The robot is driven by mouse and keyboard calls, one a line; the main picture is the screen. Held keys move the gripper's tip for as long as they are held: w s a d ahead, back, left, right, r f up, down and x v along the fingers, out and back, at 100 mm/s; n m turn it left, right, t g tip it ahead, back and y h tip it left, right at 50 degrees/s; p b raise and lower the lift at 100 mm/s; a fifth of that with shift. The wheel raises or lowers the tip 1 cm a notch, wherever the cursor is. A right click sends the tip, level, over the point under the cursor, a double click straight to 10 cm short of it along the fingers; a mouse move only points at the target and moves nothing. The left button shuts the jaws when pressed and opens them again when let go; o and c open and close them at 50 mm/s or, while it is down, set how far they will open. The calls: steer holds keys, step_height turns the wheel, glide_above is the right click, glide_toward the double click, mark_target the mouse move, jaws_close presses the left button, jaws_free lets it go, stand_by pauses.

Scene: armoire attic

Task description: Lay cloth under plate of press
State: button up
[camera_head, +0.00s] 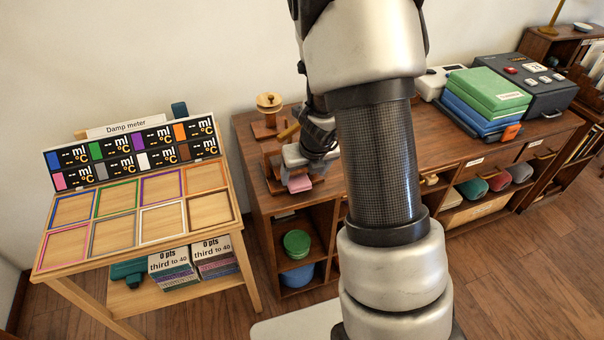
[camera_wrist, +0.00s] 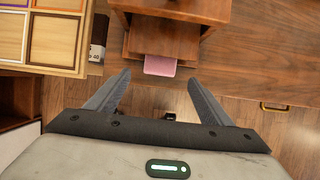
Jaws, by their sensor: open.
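A pink cloth (camera_wrist: 160,66) pokes out from the front edge of a brown wooden part of the press (camera_wrist: 163,36) in the wrist view; the rest of it is hidden. In the head view the pink cloth (camera_head: 299,184) shows just below my gripper. The wooden press (camera_head: 270,155), with a round pale top (camera_head: 268,101), stands at the left end of the cabinet, partly hidden by my arm. My gripper (camera_wrist: 158,77) is open, its fingers spread to either side of the cloth's visible end, with nothing between them. I cannot tell its height over the cloth.
At left is a wooden stand with coloured frames (camera_head: 140,220) and a damp meter board (camera_head: 135,150). Green and blue boxes (camera_head: 487,95) and a dark grey machine (camera_head: 525,85) occupy the cabinet's right. Bare cabinet top (camera_head: 450,145) lies right of my arm.

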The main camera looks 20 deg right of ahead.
steer(key=p+v, duration=0.5)
steer(key=v, duration=0.6)
steer(key=s+a+r+n+y+p, duration=0.1)
steer(key=s+a+r+n+p, duration=0.2)
steer(key=r+n, duration=0.55)
steer(key=s+a+r+n+y+p, duration=0.1)
steer(key=s+a+r+n+y, duration=0.1)
steer(key=a+r+n, duration=0.45)
steer(key=s+d+r+n+t+h+p, duration=0.1)
steer(key=s+d+r+n+h+p, duration=0.2)
steer(key=s+r+n, duration=1.1)
steer(key=n+p, duration=0.1)
steer(key=n, duration=0.5)
steer(key=shift+s+d+r+n, duration=0.15)
steer(key=shift+s+r+n, duration=0.25)
